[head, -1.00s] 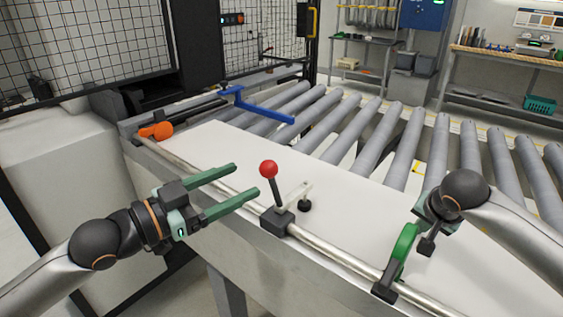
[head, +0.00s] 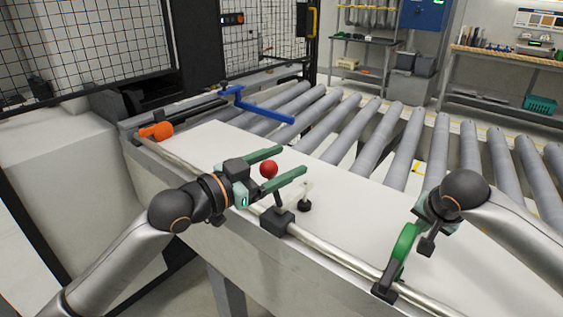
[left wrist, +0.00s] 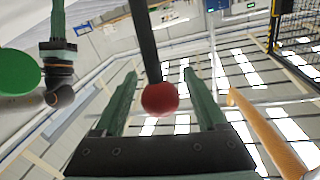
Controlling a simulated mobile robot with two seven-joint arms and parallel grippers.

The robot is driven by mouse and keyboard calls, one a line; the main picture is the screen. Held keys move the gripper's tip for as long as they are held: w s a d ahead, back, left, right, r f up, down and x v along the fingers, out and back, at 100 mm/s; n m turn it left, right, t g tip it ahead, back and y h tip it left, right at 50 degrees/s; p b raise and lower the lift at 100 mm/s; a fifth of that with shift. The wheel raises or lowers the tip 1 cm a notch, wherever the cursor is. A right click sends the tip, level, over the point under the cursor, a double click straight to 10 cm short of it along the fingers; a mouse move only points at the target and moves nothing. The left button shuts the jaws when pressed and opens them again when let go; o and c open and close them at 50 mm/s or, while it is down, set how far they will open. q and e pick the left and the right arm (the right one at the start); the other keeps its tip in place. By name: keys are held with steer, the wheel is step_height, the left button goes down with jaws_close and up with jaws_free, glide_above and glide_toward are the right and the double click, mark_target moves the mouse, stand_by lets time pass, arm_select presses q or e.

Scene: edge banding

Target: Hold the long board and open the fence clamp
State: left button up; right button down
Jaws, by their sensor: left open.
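The long white board (head: 350,212) lies along the machine bed and partly over the rollers. The fence clamp (head: 277,221) sits on the front rail, with a black base and an upright lever topped by a red ball (head: 269,169). My left gripper (head: 291,161) is open, with its green fingers on either side of the red ball in the head view. In the left wrist view the ball (left wrist: 160,99) shows between the spread fingers, with gaps on both sides. My right gripper (head: 438,208) is over the board at the right; its fingertips do not show clearly.
A green curved piece (head: 405,243) on a black rail mount stands just left of my right gripper. An orange knob (head: 157,130) is at the rail's far left end. A blue bar (head: 262,108) stretches over the rollers (head: 345,118). A mesh guard closes off the left back.

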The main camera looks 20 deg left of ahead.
arm_select(q)
jaws_close()
stand_by(0.7)
steer(key=shift+f, duration=0.1)
stand_by(0.7)
